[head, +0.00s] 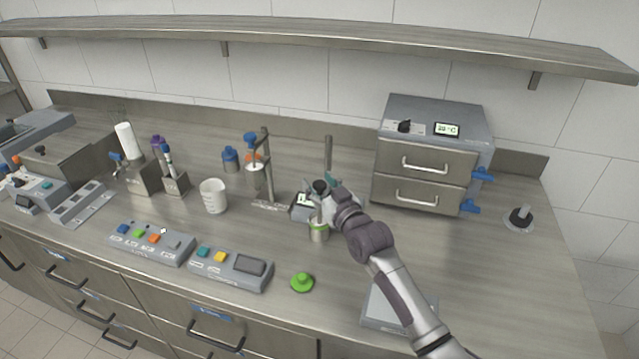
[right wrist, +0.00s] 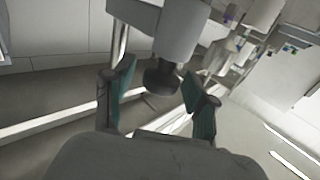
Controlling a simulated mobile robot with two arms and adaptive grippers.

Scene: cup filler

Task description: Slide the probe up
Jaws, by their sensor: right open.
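The probe (head: 320,186) has a dark round top and stands by an upright metal post (head: 328,152) near the middle of the bench. Below it is a metal cup with a green band (head: 319,231). My right gripper (head: 327,192) is at the probe, and its wrist hides part of it. In the right wrist view, the open gripper (right wrist: 158,95) has its teal-padded fingers on either side of the probe's dark knob (right wrist: 162,78), with gaps showing. The knob sits against a grey body, and the post (right wrist: 120,42) runs beside it. My left gripper is not in view.
A second stand (head: 267,165) and a white beaker (head: 213,196) are left of the probe. A drawer oven (head: 433,110) is behind right. A green lid (head: 302,282) and a button box (head: 231,269) lie in front.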

